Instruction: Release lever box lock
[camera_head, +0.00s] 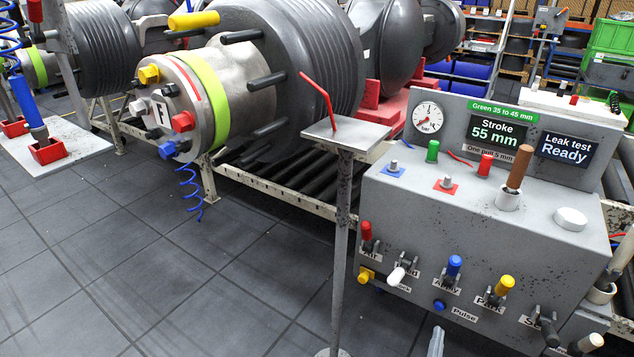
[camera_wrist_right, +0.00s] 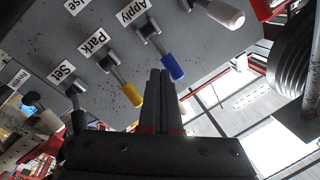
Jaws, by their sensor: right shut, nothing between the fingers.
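The grey lever box (camera_head: 400,215) stands at the right. Its front has a red lever (camera_head: 366,231), a white lever (camera_head: 397,275), a blue Apply lever (camera_head: 454,265), a yellow Park lever (camera_head: 504,285) and a dark Set lever (camera_head: 549,331). A yellow knob (camera_head: 367,275) and a blue Pulse knob (camera_head: 440,304) sit lower; a partly hidden label near the white lever seems to end in "ock". My right gripper (camera_head: 437,332) is low before the box, shut and empty. In the right wrist view its fingers (camera_wrist_right: 166,75) lie close to the blue lever (camera_wrist_right: 172,67). Contact is unclear. My left gripper is not in view.
Screens on the box read "Stroke 55 mm" and "Leak test Ready". A pedestal (camera_head: 343,240) with a small plate and red stick stands left of the box. A large axle drum (camera_head: 260,80) lies behind. The tiled floor (camera_head: 150,260) at left is clear.

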